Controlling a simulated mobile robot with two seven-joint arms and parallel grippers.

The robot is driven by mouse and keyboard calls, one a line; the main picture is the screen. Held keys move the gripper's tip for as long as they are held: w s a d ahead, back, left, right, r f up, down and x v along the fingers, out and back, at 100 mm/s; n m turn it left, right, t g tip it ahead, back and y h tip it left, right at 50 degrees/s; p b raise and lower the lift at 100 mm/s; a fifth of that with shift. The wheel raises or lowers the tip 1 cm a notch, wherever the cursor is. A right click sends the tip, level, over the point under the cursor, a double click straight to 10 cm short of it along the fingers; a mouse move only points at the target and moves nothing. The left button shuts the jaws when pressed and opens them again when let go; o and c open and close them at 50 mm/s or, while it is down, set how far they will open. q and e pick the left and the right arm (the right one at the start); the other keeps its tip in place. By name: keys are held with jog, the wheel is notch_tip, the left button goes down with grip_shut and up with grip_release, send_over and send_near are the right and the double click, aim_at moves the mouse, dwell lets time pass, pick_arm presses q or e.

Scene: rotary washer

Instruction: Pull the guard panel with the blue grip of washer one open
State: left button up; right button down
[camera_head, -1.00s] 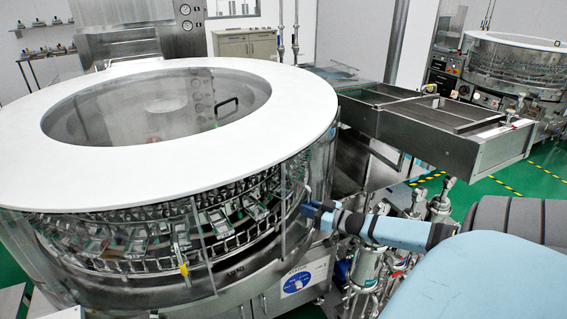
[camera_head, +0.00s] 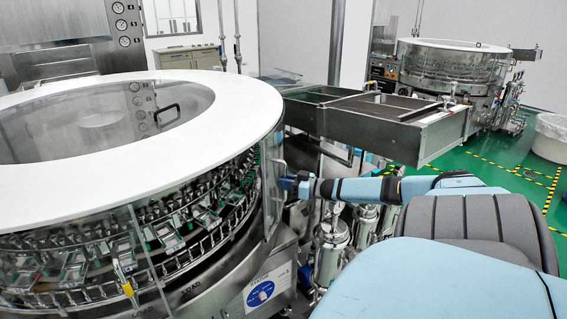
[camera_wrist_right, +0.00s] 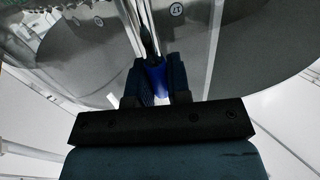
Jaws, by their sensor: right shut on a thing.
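Washer one (camera_head: 160,170) is the large round machine with a white ring top, filling the left of the head view. Its clear guard panel (camera_head: 271,165) stands at the right end of the front. My right gripper (camera_head: 287,184) is at that panel's outer edge, its arm coming in from the right. In the right wrist view the blue grip (camera_wrist_right: 156,78) sits between the two fingers of my right gripper (camera_wrist_right: 158,84), which is shut on it. The grip is mostly hidden by the gripper in the head view. My left gripper is not in view.
A yellow grip (camera_head: 126,289) is on another clear panel edge at the front left. A steel trough (camera_head: 400,120) extends right behind my arm, with metal canisters (camera_head: 332,245) below. A second washer (camera_head: 450,75) stands at the back right. Green floor is open at right.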

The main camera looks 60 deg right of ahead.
jog(key=c, duration=1.1)
grip_release()
jog(key=shift+s, duration=0.1)
jog(key=s+p, duration=0.1)
jog(key=s, duration=0.3)
jog(key=s+d+p, duration=0.1)
jog(key=s, duration=0.4)
jog(key=s+d+p, duration=0.1)
jog(key=s, duration=0.3)
jog(key=shift+s+d, duration=0.2)
